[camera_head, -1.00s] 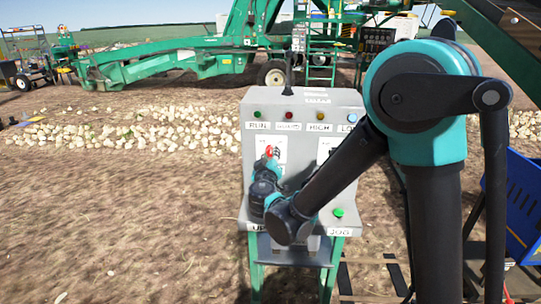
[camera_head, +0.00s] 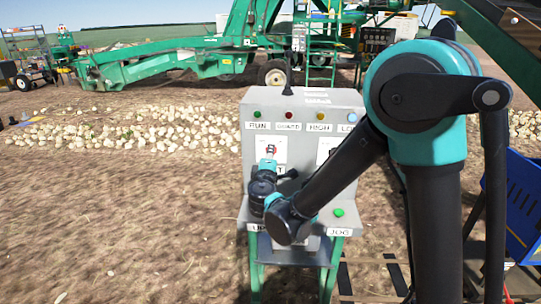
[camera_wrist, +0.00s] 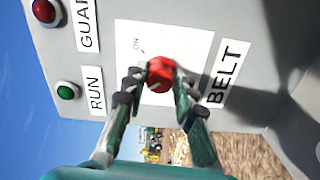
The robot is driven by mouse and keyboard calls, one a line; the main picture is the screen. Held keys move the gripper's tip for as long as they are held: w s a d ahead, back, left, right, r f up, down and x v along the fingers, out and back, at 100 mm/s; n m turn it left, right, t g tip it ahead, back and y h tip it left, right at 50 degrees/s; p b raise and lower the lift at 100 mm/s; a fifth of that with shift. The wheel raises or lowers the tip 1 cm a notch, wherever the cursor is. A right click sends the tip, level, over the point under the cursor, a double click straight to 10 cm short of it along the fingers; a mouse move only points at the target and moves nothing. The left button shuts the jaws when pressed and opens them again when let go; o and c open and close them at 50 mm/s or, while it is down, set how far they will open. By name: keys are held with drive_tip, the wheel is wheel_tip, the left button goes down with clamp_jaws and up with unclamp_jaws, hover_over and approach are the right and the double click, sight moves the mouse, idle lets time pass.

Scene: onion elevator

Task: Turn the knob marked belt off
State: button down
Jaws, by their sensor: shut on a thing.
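The red belt knob (camera_wrist: 160,73) sits on a white plate (camera_wrist: 181,40) beside the label BELT (camera_wrist: 225,72) in the wrist view. My gripper (camera_wrist: 158,85) is shut on the knob, one finger on each side of it. An ON mark shows on the plate near the knob. Which way the knob points is not clear, and any OFF mark is hidden. In the head view my gripper (camera_head: 268,152) is at the left white plate of the grey control panel (camera_head: 298,190), and my wrist covers much of that plate's lower area.
A green RUN light (camera_wrist: 66,91) and a red GUARD light (camera_wrist: 44,11) sit close by on the panel. A second white plate (camera_head: 325,150) is to the right, partly behind my arm. A green JOG button (camera_head: 338,212) is on the lower ledge.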

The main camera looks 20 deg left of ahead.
drive_tip(key=shift+n, duration=0.7)
drive_tip(key=c, duration=1.2)
unclamp_jaws()
drive_tip(key=v, duration=1.2)
